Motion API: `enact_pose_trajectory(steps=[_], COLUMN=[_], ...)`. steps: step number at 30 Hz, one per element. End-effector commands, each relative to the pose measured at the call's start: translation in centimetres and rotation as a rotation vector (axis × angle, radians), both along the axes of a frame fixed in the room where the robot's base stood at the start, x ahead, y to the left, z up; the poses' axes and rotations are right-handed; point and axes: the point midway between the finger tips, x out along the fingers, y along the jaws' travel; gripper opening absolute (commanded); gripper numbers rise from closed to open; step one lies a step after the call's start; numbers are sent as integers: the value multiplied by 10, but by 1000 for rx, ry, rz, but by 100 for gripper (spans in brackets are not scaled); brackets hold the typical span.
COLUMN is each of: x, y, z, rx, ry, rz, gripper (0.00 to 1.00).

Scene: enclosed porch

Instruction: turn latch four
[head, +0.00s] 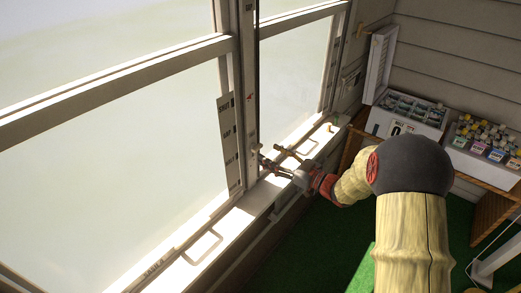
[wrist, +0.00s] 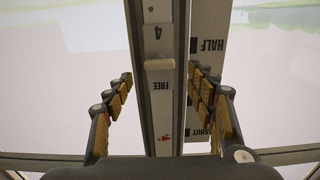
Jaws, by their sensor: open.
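Latch four is a small cream-coloured handle (wrist: 158,63) lying crosswise on a pale window post in the wrist view. A "4" is marked above it and "FREE" below it. My gripper (wrist: 162,78) is open, with one finger on each side of the post; the latch handle shows between and slightly beyond the fingertips. No contact is visible. In the head view my gripper (head: 272,157) reaches the post just above the sill; the latch is too small there to make out clearly.
A label strip (wrist: 207,60) reading "HALF" and "SHUT" runs beside the post on the right. In the head view, a white sill (head: 237,208) with flat loop handles lies below the panes. Boxes of small bottles (head: 487,140) stand on a wooden bench at the right.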

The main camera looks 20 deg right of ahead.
Motion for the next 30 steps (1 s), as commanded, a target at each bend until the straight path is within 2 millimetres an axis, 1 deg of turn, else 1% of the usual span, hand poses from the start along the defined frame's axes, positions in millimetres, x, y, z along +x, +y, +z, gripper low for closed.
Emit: enact_pose_trajectory(steps=[1,6,12,22,30], x=[7,28,43,45,45], y=[7,21,31,32,32], z=[-1,-1,0,0,0], rx=[0,1,0,-1,-1], ry=[-2,-1,-1,-1,0], rz=[3,2,-1,-2,-2], gripper=[56,56,56,56,40])
